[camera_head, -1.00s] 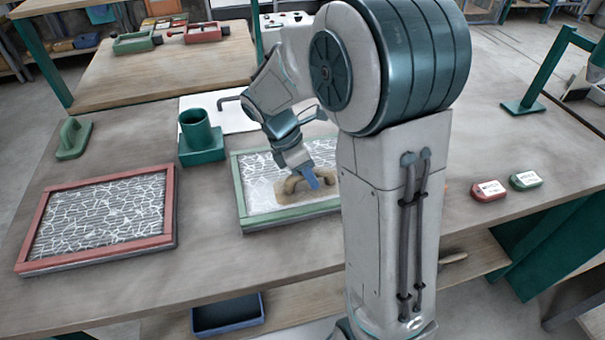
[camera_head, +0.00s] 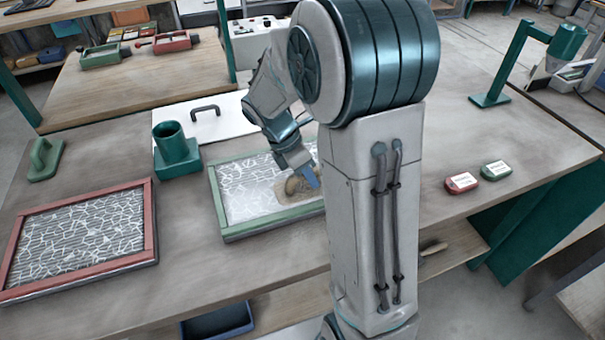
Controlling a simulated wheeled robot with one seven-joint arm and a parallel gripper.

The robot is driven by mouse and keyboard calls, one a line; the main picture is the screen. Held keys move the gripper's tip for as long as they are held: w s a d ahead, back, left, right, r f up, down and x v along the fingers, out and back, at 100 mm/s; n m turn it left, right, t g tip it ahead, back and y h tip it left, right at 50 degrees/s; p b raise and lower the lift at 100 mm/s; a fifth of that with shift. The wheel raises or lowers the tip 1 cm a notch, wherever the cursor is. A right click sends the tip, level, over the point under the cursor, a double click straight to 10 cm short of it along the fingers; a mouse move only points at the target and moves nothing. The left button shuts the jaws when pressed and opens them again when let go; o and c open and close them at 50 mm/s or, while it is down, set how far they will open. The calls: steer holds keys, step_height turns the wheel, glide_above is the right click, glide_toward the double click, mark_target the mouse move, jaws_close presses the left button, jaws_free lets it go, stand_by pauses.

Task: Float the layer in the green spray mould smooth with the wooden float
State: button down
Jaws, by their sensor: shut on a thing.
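The green spray mould (camera_head: 232,230) lies on the table in the middle, partly hidden on its right by my arm. Its layer (camera_head: 240,185) is pale with a cracked-looking white pattern. The left front part looks plainer and smoother. The wooden float (camera_head: 290,192) is tan and sits over the layer in the right part of the mould. My gripper (camera_head: 306,177) is shut on the float from above. Whether the float touches the layer is hard to tell.
A red-framed mould (camera_head: 152,225) with a similar layer lies to the left. Red (camera_head: 461,182) and green (camera_head: 495,170) labelled blocks lie at right.

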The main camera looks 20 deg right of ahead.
step_height(320, 180, up, 7)
steer(key=p, duration=0.7)
steer(key=shift+r, duration=0.1)
steer(key=w+p, duration=0.3)
steer(key=w, duration=0.7)
steer(key=f+b, duration=0.5)
steer(key=shift+w+d, duration=0.1)
steer(key=shift+w, duration=0.1)
steer(key=shift+f+b, duration=0.5)
steer(key=shift+f, duration=0.4)
steer(key=shift+f, duration=0.2)
